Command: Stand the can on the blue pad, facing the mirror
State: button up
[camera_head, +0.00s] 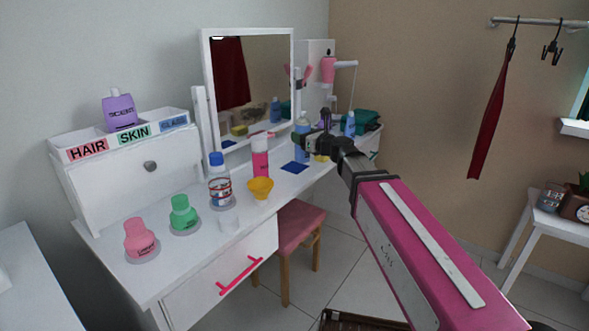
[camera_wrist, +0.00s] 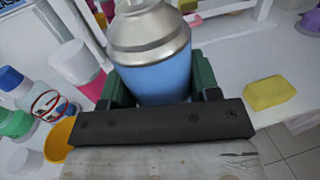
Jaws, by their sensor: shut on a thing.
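My gripper (camera_head: 314,143) is shut on a light blue can with a silver top (camera_wrist: 155,60), which stands between its green fingers in the wrist view. In the head view the can (camera_head: 302,150) is upright and partly hidden by my gripper. The blue pad (camera_head: 294,168) lies flat on the white dressing table, just below and left of the can in the picture, and its visible part is bare. I cannot tell the can's height over the table. The mirror (camera_head: 240,90) stands at the back of the table. The pad is not visible in the wrist view.
A pink bottle with a white cap (camera_head: 260,163) stands left of the pad, close to the can. A yellow bowl (camera_head: 260,189) and a blue-capped bottle (camera_head: 220,190) are nearer. A yellow sponge (camera_wrist: 269,93) lies right of the can. A pink stool (camera_head: 295,226) is below.

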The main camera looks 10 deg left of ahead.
jog(key=s+a+r, duration=0.1)
jog(key=a+r, duration=0.2)
jog(key=a, duration=0.2)
jog(key=w+f, duration=1.1)
jog(key=shift+a, duration=0.2)
jog(key=shift+f, duration=0.15)
jog(key=o, duration=1.1)
jog(key=shift+f, duration=0.1)
jog(key=shift+o, duration=0.2)
